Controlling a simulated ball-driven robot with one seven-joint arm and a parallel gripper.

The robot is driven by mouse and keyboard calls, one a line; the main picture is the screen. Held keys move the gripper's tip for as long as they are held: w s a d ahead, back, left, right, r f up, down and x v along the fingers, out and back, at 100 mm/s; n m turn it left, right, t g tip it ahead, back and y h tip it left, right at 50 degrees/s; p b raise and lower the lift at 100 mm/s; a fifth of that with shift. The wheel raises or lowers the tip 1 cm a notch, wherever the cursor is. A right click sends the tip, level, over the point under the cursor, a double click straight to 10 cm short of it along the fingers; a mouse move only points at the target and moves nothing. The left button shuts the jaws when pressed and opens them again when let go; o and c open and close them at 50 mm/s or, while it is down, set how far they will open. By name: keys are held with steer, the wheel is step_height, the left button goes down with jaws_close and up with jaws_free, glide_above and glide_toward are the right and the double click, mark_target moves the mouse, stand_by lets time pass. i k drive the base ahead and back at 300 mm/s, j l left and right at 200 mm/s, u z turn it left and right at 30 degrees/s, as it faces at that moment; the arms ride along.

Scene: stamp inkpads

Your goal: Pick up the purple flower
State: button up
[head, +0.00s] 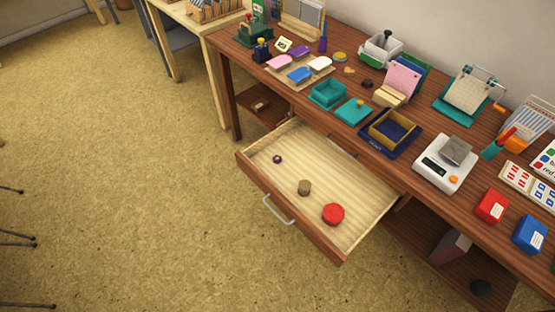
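A small dark purple round thing with a lighter middle (277,159) lies in the open drawer, near its left end. It may be the purple flower, but it is too small to tell its shape for sure. The open drawer (330,170) has a pale striped floor and a metal handle on its front. A brown round piece (305,187) and a larger red round piece (333,214) lie to the right of the purple thing, apart from it. My gripper is not in view.
The wooden desk (350,131) above the drawer is crowded with colored pads, a teal box (328,93), a navy tray (388,132), a white scale (444,164) and red (492,206) and blue boxes (530,234). The floor (120,180) before the drawer is clear.

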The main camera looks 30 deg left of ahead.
mark_target(276, 158)
steer(key=i+j, duration=0.2)
steer(key=i, duration=0.35)
steer(key=i+j, duration=0.25)
steer(key=i, duration=0.25)
steer(key=i+j+u, duration=0.1)
steer(key=i, duration=0.45)
steer(key=j, duration=0.1)
